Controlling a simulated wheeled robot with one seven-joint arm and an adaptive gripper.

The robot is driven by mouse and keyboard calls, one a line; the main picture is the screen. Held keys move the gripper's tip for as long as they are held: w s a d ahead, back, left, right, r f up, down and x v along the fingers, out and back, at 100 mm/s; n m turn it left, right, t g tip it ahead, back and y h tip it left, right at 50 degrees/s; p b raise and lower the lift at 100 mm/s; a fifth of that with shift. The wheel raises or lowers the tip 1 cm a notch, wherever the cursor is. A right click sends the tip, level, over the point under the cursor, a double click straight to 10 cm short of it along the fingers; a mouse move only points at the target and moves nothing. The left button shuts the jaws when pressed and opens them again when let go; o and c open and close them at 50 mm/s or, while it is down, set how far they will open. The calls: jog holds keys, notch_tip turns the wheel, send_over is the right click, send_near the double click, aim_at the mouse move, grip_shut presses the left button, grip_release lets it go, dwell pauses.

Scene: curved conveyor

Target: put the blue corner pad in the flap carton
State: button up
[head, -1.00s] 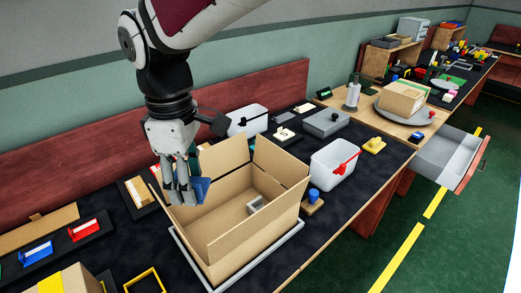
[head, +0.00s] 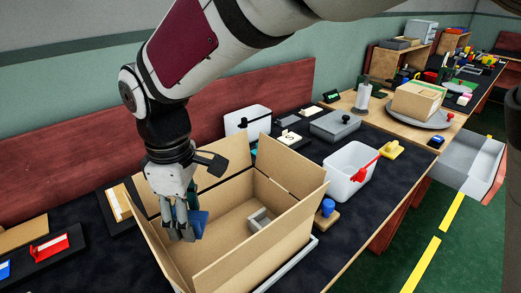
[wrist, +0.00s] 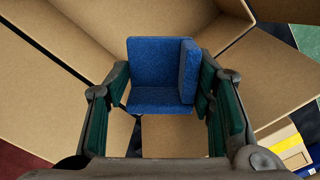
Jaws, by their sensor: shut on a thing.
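The blue corner pad (wrist: 158,72) is between the green-padded fingers of my gripper (wrist: 160,115) in the wrist view. In the head view the pad (head: 198,222) shows beside the fingertips of my gripper (head: 187,232). My gripper is shut on it, pointing down at the left part of the flap carton's opening. The flap carton (head: 240,262) is a brown box with its flaps up and open. A grey angled piece (head: 260,220) lies on its floor. The fingers hide part of the carton's left inside.
The carton stands on a pale tray (head: 293,268) on the dark bench. A white bin (head: 347,190) with a red clip and a blue knob on a wooden block (head: 327,208) stand to its right. A red holder (head: 52,246) lies at left.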

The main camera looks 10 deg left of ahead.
aim_at(201, 262)
notch_tip(201, 262, down, 16)
jog(key=b, duration=0.3)
dwell(0.3)
jog(key=o, duration=0.5)
jog(key=shift+f, duration=0.1)
notch_tip(201, 262, up, 12)
jog(key=shift+r+p, duration=0.2)
jog(key=shift+p, duration=1.05)
